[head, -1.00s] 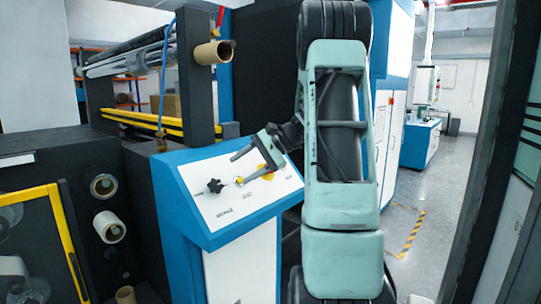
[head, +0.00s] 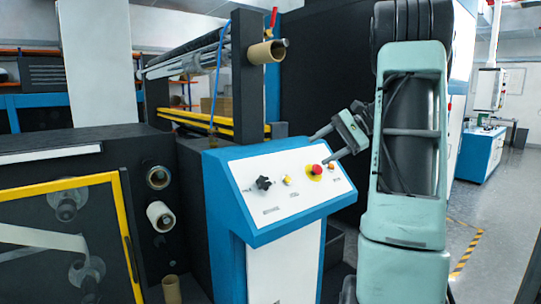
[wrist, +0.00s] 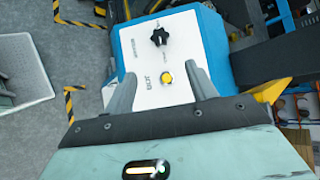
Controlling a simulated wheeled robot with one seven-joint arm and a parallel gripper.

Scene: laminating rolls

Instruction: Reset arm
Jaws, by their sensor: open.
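My gripper (head: 322,145) is open and empty, with its two fingers apart above the right part of the control panel (head: 240,184). The panel has a white sloped face in a blue housing. On it are a black star-shaped knob (head: 263,183), a small yellow button (head: 287,180) and a red button on a yellow ring (head: 315,170). The red button does not show in that view.
A laminating machine with cardboard cores (head: 160,215) stands left of the panel, and a yellow-framed door (head: 128,235) is at the far left. Another core (head: 265,52) sticks out above the panel. Open floor (head: 500,200) lies at the right. A pale crate (wrist: 22,70) shows in the wrist view.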

